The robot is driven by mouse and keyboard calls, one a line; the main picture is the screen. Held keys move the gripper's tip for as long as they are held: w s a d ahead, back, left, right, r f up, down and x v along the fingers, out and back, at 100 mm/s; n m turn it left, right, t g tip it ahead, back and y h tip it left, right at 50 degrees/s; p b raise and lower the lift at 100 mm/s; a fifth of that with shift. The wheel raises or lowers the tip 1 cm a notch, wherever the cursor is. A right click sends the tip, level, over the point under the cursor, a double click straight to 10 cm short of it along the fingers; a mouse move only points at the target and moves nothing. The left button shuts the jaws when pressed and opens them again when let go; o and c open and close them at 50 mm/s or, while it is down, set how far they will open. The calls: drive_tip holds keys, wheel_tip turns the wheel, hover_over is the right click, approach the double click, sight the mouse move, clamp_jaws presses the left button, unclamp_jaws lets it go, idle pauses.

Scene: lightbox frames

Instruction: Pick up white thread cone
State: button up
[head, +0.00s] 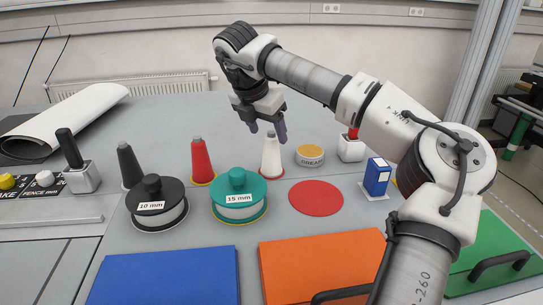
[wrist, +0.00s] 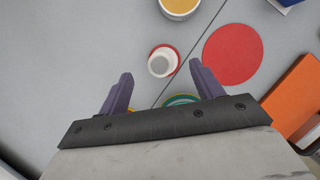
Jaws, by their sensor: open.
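The white thread cone (head: 271,157) stands upright on the grey table, on a thin red-rimmed base, between the red cone and the grease tin. In the wrist view the white cone (wrist: 162,62) is seen from above, ahead of the fingertips and roughly centred between them. My gripper (head: 267,128) is open and empty, with its fingers just above the cone's top in the head view. Its two purple fingers (wrist: 160,70) show spread apart in the wrist view. I cannot tell the exact height gap to the cone.
A red cone (head: 202,161), a black cone (head: 130,165), a teal 15 mm spool (head: 238,196) and a black 10 mm spool (head: 156,203) stand to the left. A grease tin (head: 310,155), a flat red disc (head: 316,198) and a blue box (head: 376,176) are on the right.

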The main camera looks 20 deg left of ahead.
sight(269, 137)
drive_tip(key=shift+s+p+x, duration=0.1)
drive_tip(key=shift+p+x, duration=0.3)
drive_tip(key=shift+x, duration=1)
drive_tip(key=shift+s+p+x, duration=0.15)
drive_tip(key=shift+p+x, duration=0.25)
drive_tip(key=shift+x, duration=0.95)
drive_tip(key=shift+f, duration=0.1)
drive_tip(key=shift+c, duration=0.4)
drive_tip(key=c, duration=1.1)
drive_tip(key=shift+o, duration=0.2)
